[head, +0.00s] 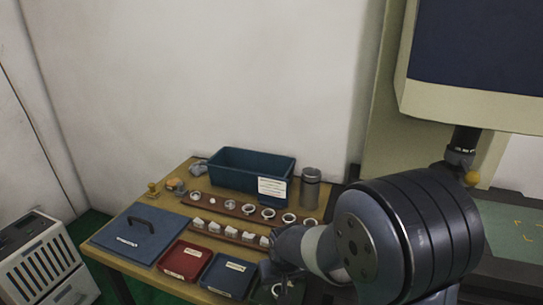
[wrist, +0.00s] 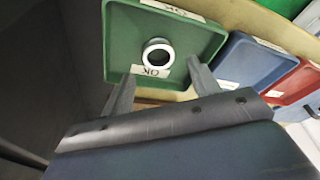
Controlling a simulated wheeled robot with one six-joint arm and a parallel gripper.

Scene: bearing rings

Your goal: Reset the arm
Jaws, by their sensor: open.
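My gripper (wrist: 162,76) shows in the wrist view with its two fingers spread apart and nothing between them. It is over the near edge of a green tray (wrist: 120,42) labelled OK. A silver bearing ring (wrist: 158,54) sits in that tray beside the label, apart from the fingers. In the head view my arm (head: 405,235) reaches in from the right. It bends down toward the table's front right, and its fingers are hard to make out there.
A blue tray (head: 227,275) and a red tray (head: 184,260) stand left of my arm. Behind them are rows of rings and white blocks on brown racks, a teal bin (head: 222,167) and a metal canister (head: 310,188). A blue lidded panel (head: 140,234) lies at left. A machine (head: 480,95) overhangs the right.

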